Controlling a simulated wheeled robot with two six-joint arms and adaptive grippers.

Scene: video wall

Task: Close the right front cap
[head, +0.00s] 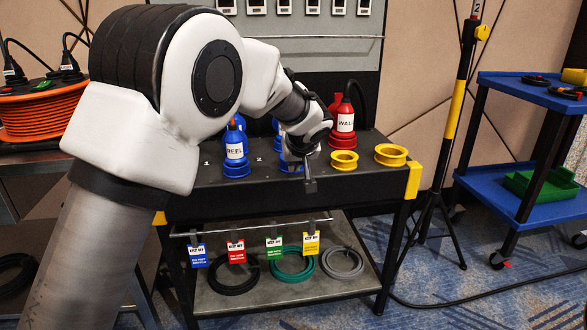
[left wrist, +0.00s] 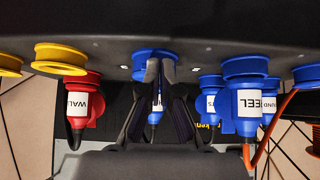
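A row of connectors stands on the dark bench top (head: 215,182). My left gripper (head: 309,187) hangs over the bench's front edge, in front of a blue round socket (head: 291,167) that my wrist partly hides. In the left wrist view the gripper (left wrist: 155,62) has its fingertips close together, with nothing seen held, in front of that blue socket (left wrist: 138,58). I cannot tell whether they touch it. Two yellow round fittings (head: 343,162) (head: 390,154) sit to its right. No separate cap lid is clearly visible. My right gripper is not in view.
A blue plug labelled REEL (head: 235,150) and a red plug labelled WALL (head: 343,122) stand upright nearby. Coloured tags (head: 274,245) and coiled cables (head: 292,264) are below. A tripod pole (head: 460,90) and a blue cart (head: 500,187) stand to the right.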

